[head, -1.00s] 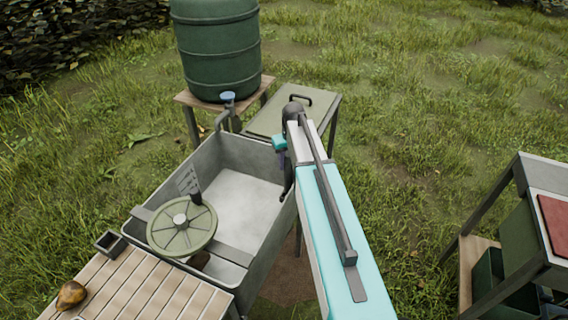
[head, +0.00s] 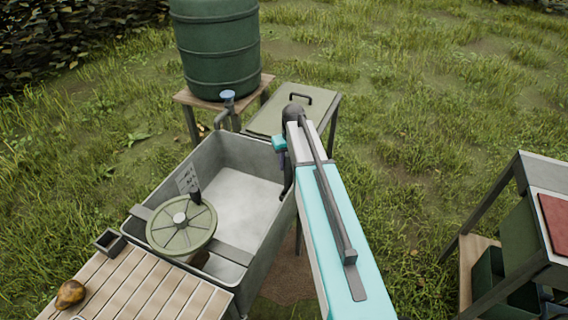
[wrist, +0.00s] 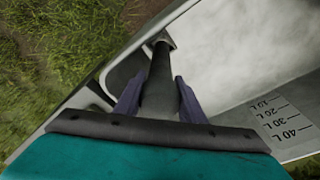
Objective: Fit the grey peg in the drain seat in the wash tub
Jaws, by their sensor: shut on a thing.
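The grey wash tub (head: 255,238) stands in front of me, and its pale floor (head: 240,200) is partly in view. My gripper (wrist: 158,98) has purple fingers on both sides of the grey peg (wrist: 160,82) and is shut on it. The peg points away from the wrist, and its far end is near the tub's wall and floor. In the head view my gripper (head: 282,158) is over the tub's right side, mostly hidden by my arm. I cannot make out the drain seat, nor tell whether the peg touches anything.
A round green spoked lid or wheel (head: 180,240) sits over the tub's near left end. Volume marks (wrist: 280,120) show on a tub wall. A green barrel (head: 215,50) with a tap stands behind. A slatted table (head: 140,285) holds a pear (head: 70,294).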

